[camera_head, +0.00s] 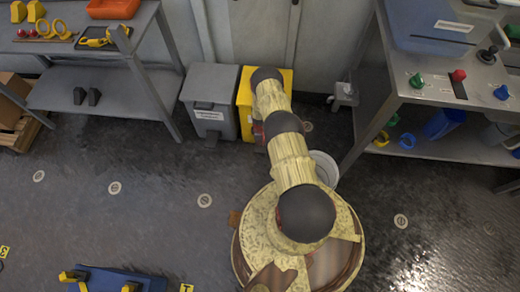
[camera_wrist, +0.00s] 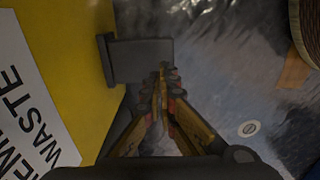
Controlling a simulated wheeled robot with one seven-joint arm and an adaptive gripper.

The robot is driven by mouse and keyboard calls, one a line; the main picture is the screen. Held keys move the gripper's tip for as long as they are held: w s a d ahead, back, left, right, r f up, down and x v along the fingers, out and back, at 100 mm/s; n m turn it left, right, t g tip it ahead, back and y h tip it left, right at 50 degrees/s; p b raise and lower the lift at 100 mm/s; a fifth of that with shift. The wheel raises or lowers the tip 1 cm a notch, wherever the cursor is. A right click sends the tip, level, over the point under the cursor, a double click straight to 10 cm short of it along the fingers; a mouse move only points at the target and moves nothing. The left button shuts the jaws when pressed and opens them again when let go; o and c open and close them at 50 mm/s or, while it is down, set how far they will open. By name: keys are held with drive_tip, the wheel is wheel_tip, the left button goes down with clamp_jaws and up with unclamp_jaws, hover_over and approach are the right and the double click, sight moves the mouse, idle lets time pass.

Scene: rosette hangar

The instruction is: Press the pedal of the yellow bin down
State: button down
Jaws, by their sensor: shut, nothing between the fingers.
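The yellow bin (camera_head: 244,98) stands against the back wall in the head view, partly hidden behind my arm. In the wrist view the bin (camera_wrist: 75,35) fills the left side, with a white label reading "WASTE". Its dark grey pedal (camera_wrist: 138,58) sticks out from the bin's side as a flat plate. My gripper (camera_wrist: 163,75) is shut and empty. Its fingertips overlap the right part of the pedal in the wrist view; whether they touch it I cannot tell. In the head view the pedal and fingertips are hidden by my arm.
A grey bin (camera_head: 210,97) stands directly left of the yellow one. A white bucket (camera_head: 325,167) is right of my arm. A metal shelf (camera_head: 90,88) stands at the left and a control bench (camera_head: 440,85) at the right. The floor in front is mostly clear.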

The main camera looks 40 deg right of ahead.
sight(260, 151)
wheel_tip(260, 151, down, 5)
drive_tip(key=shift+f+b, duration=0.2)
drive_tip(key=shift+b, duration=0.85)
drive_tip(key=p, duration=0.3)
drive_tip(key=shift+d+f+h+p, duration=0.1)
drive_tip(key=shift+h+p, duration=0.2)
drive_tip(key=shift+p, duration=0.1)
drive_tip(key=p, duration=0.1)
drive_tip(key=f+p, duration=0.1)
drive_tip(key=shift+s+a+t+p, duration=0.2)
drive_tip(key=shift+a+t+p, duration=0.05)
drive_tip(key=shift+t+p, duration=0.15)
drive_tip(key=f+b, duration=0.1)
drive_tip(key=b, duration=0.1)
drive_tip(key=f+b, duration=0.1)
drive_tip(key=shift+s+a+f, duration=0.3)
drive_tip(key=shift+a+f, duration=0.05)
drive_tip(key=shift+a, duration=0.05)
drive_tip(key=shift+h+b, duration=0.3)
drive_tip(key=shift+b, duration=0.05)
drive_tip(key=shift+w+d+r, duration=0.1)
drive_tip(key=shift+r, duration=0.05)
